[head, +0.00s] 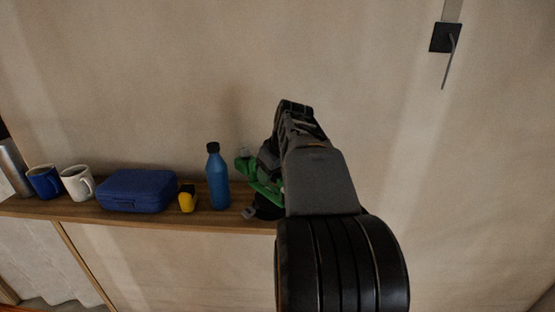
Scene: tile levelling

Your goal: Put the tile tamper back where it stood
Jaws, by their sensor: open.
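A green and black tool (263,193), which looks like the tile tamper, is at the right part of the wooden shelf (60,210), right of the blue bottle. My gripper (293,108) is in front of it in the head view and hides its right side. The gripper is open. Its fingers are seen from behind, so I cannot tell whether they touch the tool or are around it. The tool's black lower part appears at shelf level, but its contact with the shelf is partly hidden.
On the shelf, left of the tool, are a blue bottle (217,178), a yellow and black item (187,200), a blue case (137,191), a white mug (77,183), a blue mug (44,182) and a metal flask (15,167). A black wall fitting (445,38) is at upper right.

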